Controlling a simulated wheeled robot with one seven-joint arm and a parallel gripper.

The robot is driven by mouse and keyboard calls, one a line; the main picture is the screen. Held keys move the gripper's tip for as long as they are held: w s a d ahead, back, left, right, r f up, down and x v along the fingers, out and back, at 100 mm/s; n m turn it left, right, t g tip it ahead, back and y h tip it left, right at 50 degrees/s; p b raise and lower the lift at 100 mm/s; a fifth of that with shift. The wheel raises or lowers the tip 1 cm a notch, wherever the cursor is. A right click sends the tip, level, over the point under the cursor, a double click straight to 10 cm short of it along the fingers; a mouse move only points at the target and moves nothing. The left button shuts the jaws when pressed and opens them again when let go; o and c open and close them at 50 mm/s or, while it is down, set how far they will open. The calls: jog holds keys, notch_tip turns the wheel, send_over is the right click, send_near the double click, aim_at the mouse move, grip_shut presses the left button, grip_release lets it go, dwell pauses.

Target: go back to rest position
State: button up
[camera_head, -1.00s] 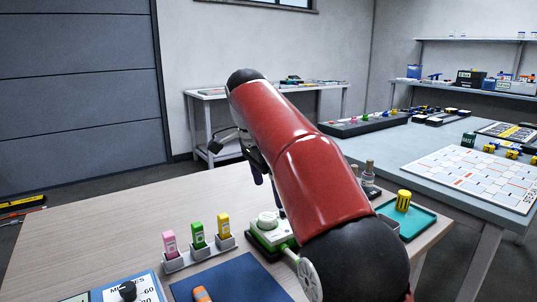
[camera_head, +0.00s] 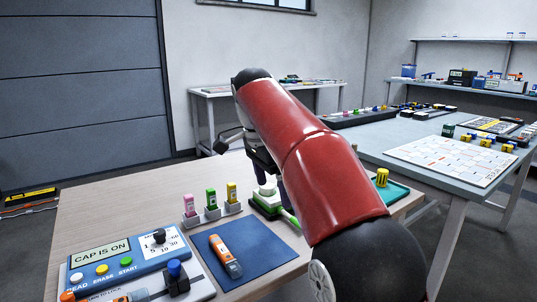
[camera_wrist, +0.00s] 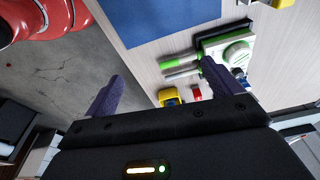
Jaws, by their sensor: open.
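My red arm crosses the middle of the head view. My gripper is mostly hidden behind it there; in the wrist view my gripper (camera_wrist: 162,72) shows two purple fingers spread wide with nothing between them. It is above the wooden table (camera_head: 130,205), near its edge. A white and green device (camera_head: 266,202) stands close to the gripper in the head view, partly hidden by my arm. It also shows in the wrist view (camera_wrist: 237,52), beside the right finger. An orange and grey handheld device (camera_head: 225,256) lies on a blue mat (camera_head: 262,262).
A control panel (camera_head: 130,254) reads "CAP IS ON". A second table (camera_head: 375,140) stands at right.

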jog(key=s+d+f+n+t+y, duration=0.1)
jog(key=s+d+f+n+t, duration=0.1)
jog(key=s+d+f+n, duration=0.5)
jog(key=s+d+f+n+t+y, duration=0.1)
jog(key=s+d+n, duration=0.1)
jog(key=s+d, duration=0.65)
jog(key=s+f+n+t, duration=0.1)
jog(key=s+f+n, duration=0.2)
jog(key=s+f, duration=0.5)
jog(key=shift+s+a+f, duration=0.15)
jog(key=shift+s+a, duration=0.3)
jog(key=shift+s, duration=0.75)
